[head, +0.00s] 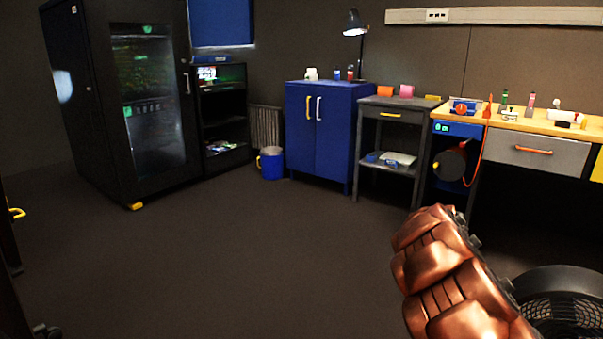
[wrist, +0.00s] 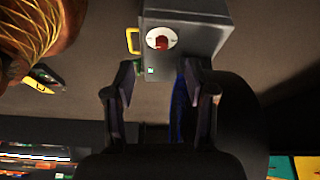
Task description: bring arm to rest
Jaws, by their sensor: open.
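My gripper (wrist: 160,82) shows in the wrist view with its two dark fingers apart and nothing held between them. Behind the fingers, a grey box (wrist: 200,42) carries a white dial with a red knob (wrist: 161,42), a small green light and a yellow handle (wrist: 132,40) on its side. How far the box is from the fingertips is hard to tell. In the head view my copper-coloured arm is folded at the lower right, and my gripper cannot be made out there.
A black glass-door cabinet (head: 93,150) stands at the left. A blue cabinet (head: 333,150), a grey side table (head: 400,104) and a wooden-topped workbench (head: 545,122) line the back and right. A blue bin (head: 271,165) stands on the floor. The middle floor (head: 250,250) is clear.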

